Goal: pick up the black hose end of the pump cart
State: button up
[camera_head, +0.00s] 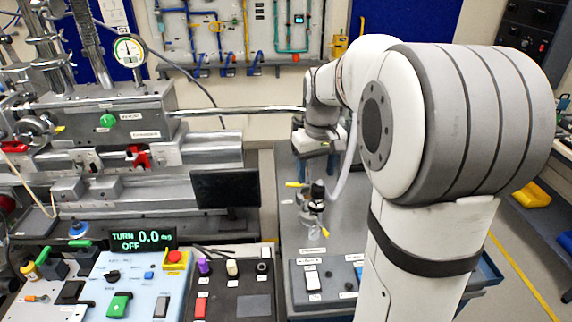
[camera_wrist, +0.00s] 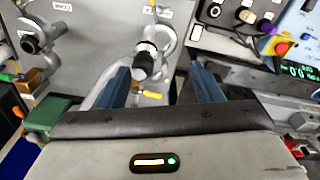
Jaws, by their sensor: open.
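The black hose end (camera_head: 318,189) stands above the grey top of the pump cart (camera_head: 345,222), under my arm in the head view. A pale grey hose (camera_head: 346,172) curves beside it. In the wrist view the black hose end (camera_wrist: 145,63) lies between the lines of my two blue fingers, nearer the left one, with a light collar beyond it. My gripper (camera_wrist: 160,70) is open and empty, its fingers spread on either side. In the head view my gripper (camera_head: 315,146) is just above the hose end; its fingertips are hard to make out.
A control desk with a green-lit display (camera_head: 143,239) and several knobs stands left of the cart. A dark monitor (camera_head: 226,188) stands close to the cart's left side. A horizontal metal rod (camera_head: 240,111) reaches toward my wrist. Yellow-tipped valve handles sit near the hose end.

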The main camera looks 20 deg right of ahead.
send_over(318, 185)
jog(key=f, duration=0.2)
jog(key=shift+s+f+g, duration=0.25)
jog(key=shift+f+g, duration=0.05)
jog(key=shift+g, duration=0.1)
jog(key=shift+w+d+f, duration=0.15)
jog(key=shift+d+f, duration=0.05)
jog(key=shift+f, duration=0.05)
notch_tip(318, 185, down, 8)
jog(key=shift+w+a+r+p, duration=0.15)
jog(key=shift+r+p, duration=0.1)
jog(key=shift+p, duration=0.65)
jog(key=shift+c, duration=0.3)
jog(key=c, duration=1.1)
notch_tip(318, 185, up, 10)
jog(key=shift+r+b, duration=0.1)
jog(key=shift+b, duration=0.75)
